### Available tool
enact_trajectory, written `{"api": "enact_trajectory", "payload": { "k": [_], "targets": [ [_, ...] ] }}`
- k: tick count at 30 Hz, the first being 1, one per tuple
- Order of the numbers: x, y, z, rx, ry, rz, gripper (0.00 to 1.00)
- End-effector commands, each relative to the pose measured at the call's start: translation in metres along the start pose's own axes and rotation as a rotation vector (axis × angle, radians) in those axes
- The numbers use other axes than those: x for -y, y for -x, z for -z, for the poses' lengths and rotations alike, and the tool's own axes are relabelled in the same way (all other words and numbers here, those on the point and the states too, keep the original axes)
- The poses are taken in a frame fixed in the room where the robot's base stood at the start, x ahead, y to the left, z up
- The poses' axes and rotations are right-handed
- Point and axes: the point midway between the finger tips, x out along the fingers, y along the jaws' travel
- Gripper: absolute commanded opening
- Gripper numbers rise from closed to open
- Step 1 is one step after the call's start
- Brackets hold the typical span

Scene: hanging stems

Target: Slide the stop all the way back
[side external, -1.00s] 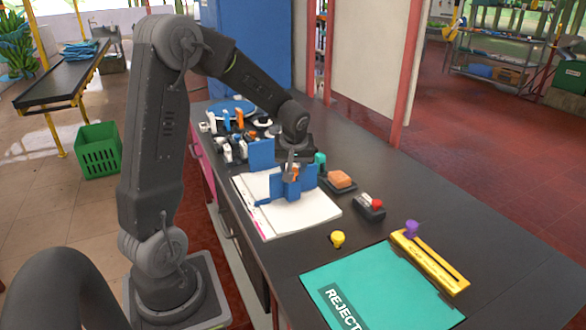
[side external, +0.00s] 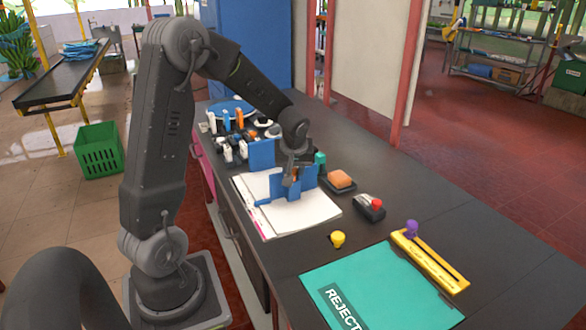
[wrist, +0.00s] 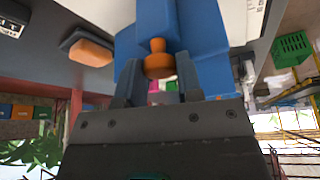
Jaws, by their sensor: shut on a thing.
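A blue fixture (side external: 272,190) with upright plates stands on white paper on the bench. An orange knob (wrist: 157,62), which appears to belong to the stop, sticks out from the blue part in the wrist view. My gripper (side external: 293,174) is down at the fixture, with its fingers on either side of the knob and shut on it. In the side view the fingers hide most of the knob. How far the stop stands along its travel cannot be told.
An orange-topped block (side external: 341,179), a teal knob (side external: 320,158) and a red-button box (side external: 370,207) stand right of the fixture. A yellow slotted bar (side external: 430,262) with a purple knob and a teal reject mat (side external: 375,290) lie nearer. Small parts crowd the bench behind.

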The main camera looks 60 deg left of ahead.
Motion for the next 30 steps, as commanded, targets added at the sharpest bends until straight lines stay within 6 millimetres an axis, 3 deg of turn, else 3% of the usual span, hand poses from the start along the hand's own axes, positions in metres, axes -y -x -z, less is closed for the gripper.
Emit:
{"api": "enact_trajectory", "payload": {
  "k": [5, 15, 18, 28, 29, 30],
  "targets": [
    [-0.002, 0.002, -0.004, 0.0, -0.002, -0.001, 0.0],
    [-0.031, 0.028, -0.065, 0.0, -0.006, -0.003, 0.0],
    [-0.035, 0.032, -0.075, -0.001, -0.002, -0.003, 0.0],
    [-0.036, 0.033, -0.078, -0.002, 0.002, -0.001, 0.0],
    [-0.036, 0.033, -0.078, -0.002, 0.002, -0.001, 0.34],
    [-0.036, 0.033, -0.078, -0.002, 0.002, -0.001, 0.38]
  ]
}}
